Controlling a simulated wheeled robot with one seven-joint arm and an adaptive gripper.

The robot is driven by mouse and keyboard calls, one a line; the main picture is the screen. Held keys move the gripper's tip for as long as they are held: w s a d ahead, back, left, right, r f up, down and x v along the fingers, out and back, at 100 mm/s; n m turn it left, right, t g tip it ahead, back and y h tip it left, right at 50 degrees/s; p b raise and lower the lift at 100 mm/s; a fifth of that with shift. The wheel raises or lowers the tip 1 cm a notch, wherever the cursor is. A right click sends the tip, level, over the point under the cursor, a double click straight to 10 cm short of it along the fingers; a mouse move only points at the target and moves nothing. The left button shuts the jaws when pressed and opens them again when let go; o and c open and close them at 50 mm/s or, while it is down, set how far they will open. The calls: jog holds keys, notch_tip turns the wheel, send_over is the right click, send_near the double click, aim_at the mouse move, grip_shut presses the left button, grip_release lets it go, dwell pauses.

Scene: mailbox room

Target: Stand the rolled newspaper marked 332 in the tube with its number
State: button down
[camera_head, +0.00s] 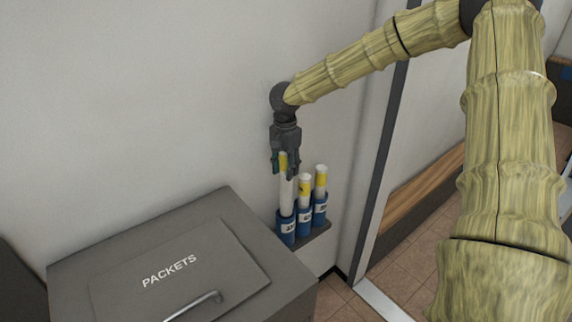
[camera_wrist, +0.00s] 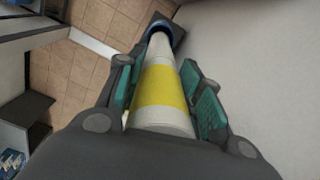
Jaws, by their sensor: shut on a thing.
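My gripper (camera_head: 285,160) points down and is shut on a white rolled newspaper (camera_head: 286,196) with a yellow band, near its upper end. The roll is close to upright, and its lower end meets the mouth of the leftmost blue tube (camera_head: 287,231). In the wrist view the roll (camera_wrist: 162,88) lies between the teal finger pads, and its far end sits within the blue rim of the tube (camera_wrist: 159,24). How deep it goes is hidden. The tube's white label is too small to read surely. No number shows on the roll.
Two more blue tubes, the middle one (camera_head: 305,220) and the right one (camera_head: 320,210), hold yellow-banded rolls close beside. They stand on a dark shelf (camera_head: 318,238) at the wall. A grey PACKETS box (camera_head: 170,272) stands at front left; a door frame (camera_head: 382,150) is to the right.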

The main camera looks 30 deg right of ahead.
aim_at(285, 158)
jog(key=shift+f+b, duration=0.7)
jog(key=shift+f, duration=3.7)
jog(key=c, duration=0.9)
grip_release()
notch_tip(285, 158, up, 12)
